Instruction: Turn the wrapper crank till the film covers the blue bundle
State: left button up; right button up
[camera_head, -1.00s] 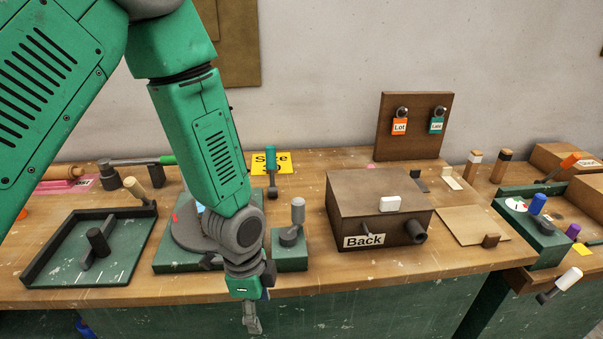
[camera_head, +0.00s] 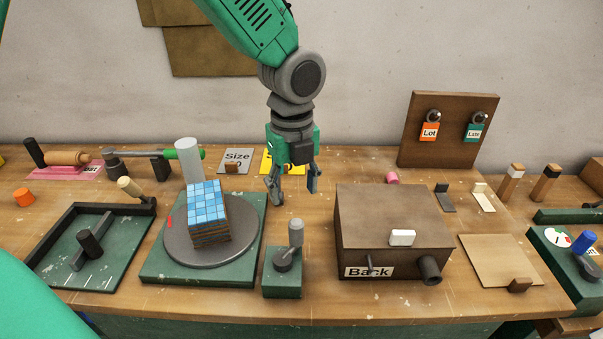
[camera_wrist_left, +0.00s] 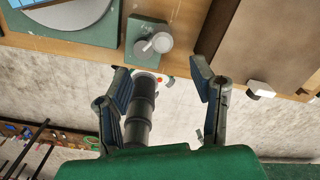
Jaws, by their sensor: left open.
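The blue bundle (camera_head: 207,203), a stack with blue tiles on top and brown layered sides, sits on a grey round turntable (camera_head: 180,247) on a green base. A pale upright roll (camera_head: 188,162) stands behind it. No film shows over the bundle's visible faces. The crank (camera_head: 296,235), with a grey upright handle, is on a small green block (camera_head: 283,283) right of the turntable. My left gripper (camera_head: 293,190) is open and empty, above and behind the crank. The left wrist view shows its spread fingers (camera_wrist_left: 160,85) and the crank (camera_wrist_left: 155,42) beyond them, apart. My right gripper is out of view.
A brown box labelled Back (camera_head: 392,212) stands right of the crank, with a dark spout in front. A green tray with a lever (camera_head: 100,272) lies left of the turntable. A tag board (camera_head: 447,130) stands at the back right. Bare table lies between crank and box.

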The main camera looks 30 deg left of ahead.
aim_at(296, 233)
pick_arm(q)
notch_tip(296, 233, down, 12)
jog(key=shift+w+r+b, duration=0.1)
jog(key=shift+w+b, duration=0.05)
jog(key=shift+b, duration=0.2)
jog(key=shift+w+f, duration=0.15)
jog(key=shift+f, duration=0.25)
jog(key=shift+d, duration=0.1)
jog(key=shift+c, duration=0.4)
jog(key=shift+r, duration=0.1)
jog(key=c, duration=1)
